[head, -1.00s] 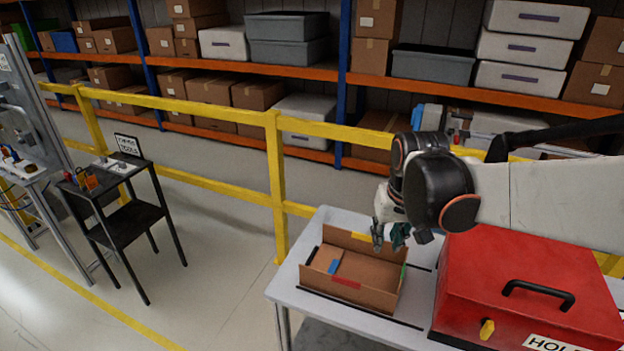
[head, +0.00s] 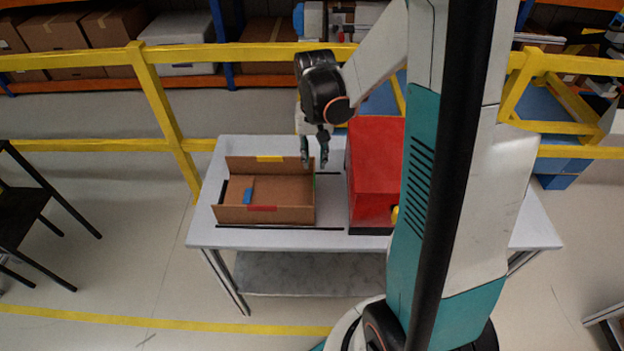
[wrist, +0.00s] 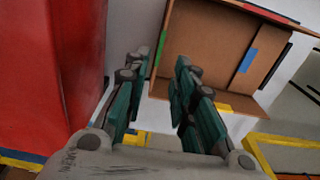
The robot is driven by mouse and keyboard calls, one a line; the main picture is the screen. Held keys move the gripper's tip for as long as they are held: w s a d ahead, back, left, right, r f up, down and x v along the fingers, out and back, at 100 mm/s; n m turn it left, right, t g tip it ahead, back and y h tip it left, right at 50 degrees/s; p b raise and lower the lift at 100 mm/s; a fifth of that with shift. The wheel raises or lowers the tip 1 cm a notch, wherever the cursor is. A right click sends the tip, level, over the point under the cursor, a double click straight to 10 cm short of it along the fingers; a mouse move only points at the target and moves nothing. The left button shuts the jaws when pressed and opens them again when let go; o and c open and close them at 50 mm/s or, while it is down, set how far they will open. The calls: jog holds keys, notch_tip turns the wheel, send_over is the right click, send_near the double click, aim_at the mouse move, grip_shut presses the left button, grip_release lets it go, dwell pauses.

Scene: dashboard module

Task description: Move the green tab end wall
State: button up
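A cardboard tray (head: 285,190) sits on the table; its right end wall (head: 315,196) carries a green tab. In the wrist view this end wall (wrist: 165,20) runs down the picture with its green tab facing up. My gripper (head: 314,164) is open and empty, pointing down near the tray's back right corner. In the wrist view the wall lies in line with the gap between the fingers (wrist: 160,65), the left finger on its outer side and the right finger over the tray side. I cannot tell how high the fingertips are above the wall.
A red box (head: 375,165) stands close right of the tray. The tray's back wall has a yellow tab (head: 269,159), its front wall a red tab (head: 262,208); a blue tab (head: 248,195) shows inside. A yellow rail (head: 200,57) runs behind the table (head: 290,242).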

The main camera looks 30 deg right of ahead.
notch_tip(320, 180, down, 11)
jog(key=b, duration=0.3)
grip_shut()
